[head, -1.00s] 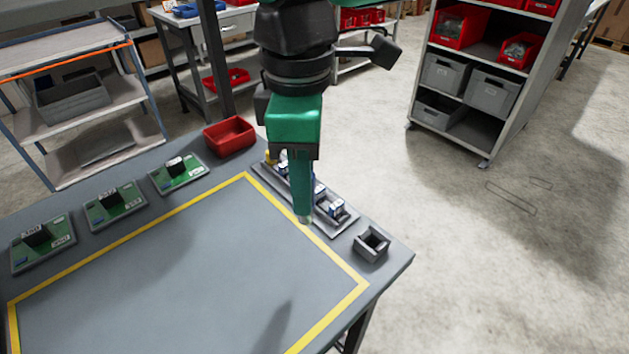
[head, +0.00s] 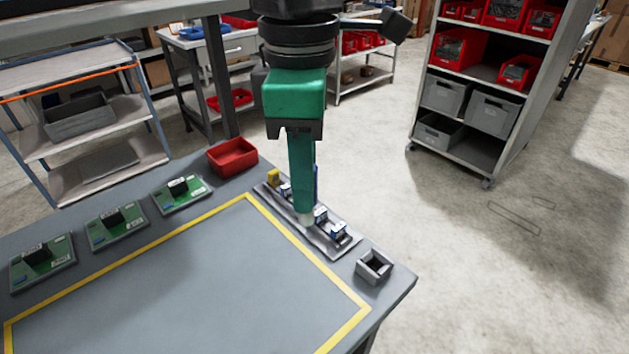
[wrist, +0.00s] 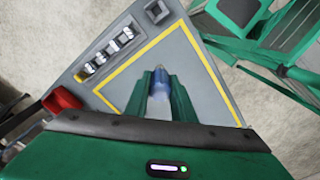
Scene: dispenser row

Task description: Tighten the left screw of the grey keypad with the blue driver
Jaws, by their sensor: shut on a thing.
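My gripper (head: 304,218) points down, its green fingers in front of the rail of small parts in the head view. In the wrist view my gripper (wrist: 160,100) is shut on a slim thing with a blue end (wrist: 161,74) and a pale body, which looks like the blue driver. A strip of blue also shows behind the fingers in the head view. The fingers hide most of it. I cannot make out a grey keypad or its screws in either view.
A rail (head: 343,251) with several small blue-and-white parts and a yellow one lies at the table's far edge. A small grey open box (head: 374,266) stands right of it. Three green boards (head: 181,194) and a red bin (head: 232,157) line the back left. The yellow-framed area is clear.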

